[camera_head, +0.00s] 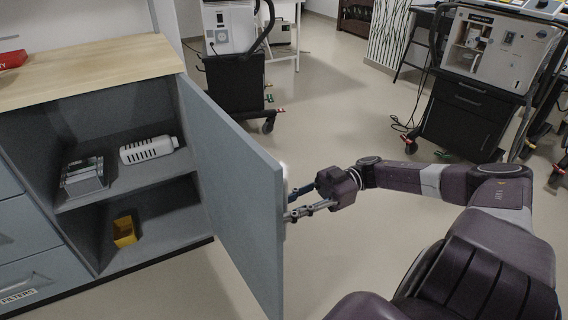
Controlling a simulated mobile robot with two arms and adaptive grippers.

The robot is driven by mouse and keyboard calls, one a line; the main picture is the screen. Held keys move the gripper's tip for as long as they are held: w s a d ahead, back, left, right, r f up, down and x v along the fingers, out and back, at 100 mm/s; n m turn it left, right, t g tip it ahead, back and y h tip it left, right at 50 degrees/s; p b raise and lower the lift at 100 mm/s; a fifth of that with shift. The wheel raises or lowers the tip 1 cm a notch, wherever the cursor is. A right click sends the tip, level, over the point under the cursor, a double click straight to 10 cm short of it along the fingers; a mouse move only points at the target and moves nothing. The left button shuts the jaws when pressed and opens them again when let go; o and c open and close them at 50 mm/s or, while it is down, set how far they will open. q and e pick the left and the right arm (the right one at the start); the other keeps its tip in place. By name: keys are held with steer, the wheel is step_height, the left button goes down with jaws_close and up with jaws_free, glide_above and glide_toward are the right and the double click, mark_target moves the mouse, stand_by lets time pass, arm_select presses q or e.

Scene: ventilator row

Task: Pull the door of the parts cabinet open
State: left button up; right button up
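The grey-blue door (232,190) of the parts cabinet (90,75) stands wide open, swung out toward me and the right. The cabinet's inside shows two shelf levels. My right gripper (288,205) is at the outer face of the door near its free edge. Its two fingers reach to a pale part there, perhaps the handle (285,182), mostly hidden behind the door edge. I cannot tell whether the fingers are closed on it. My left gripper is not in view.
A white vented part (148,150) and a clear-grey box (83,178) lie on the upper shelf, a yellow bin (124,231) below. Drawers (35,270) are at the left. Wheeled ventilator carts (236,85) (468,110) stand behind.

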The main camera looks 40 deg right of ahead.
steer(key=v, duration=1.2)
stand_by(0.8)
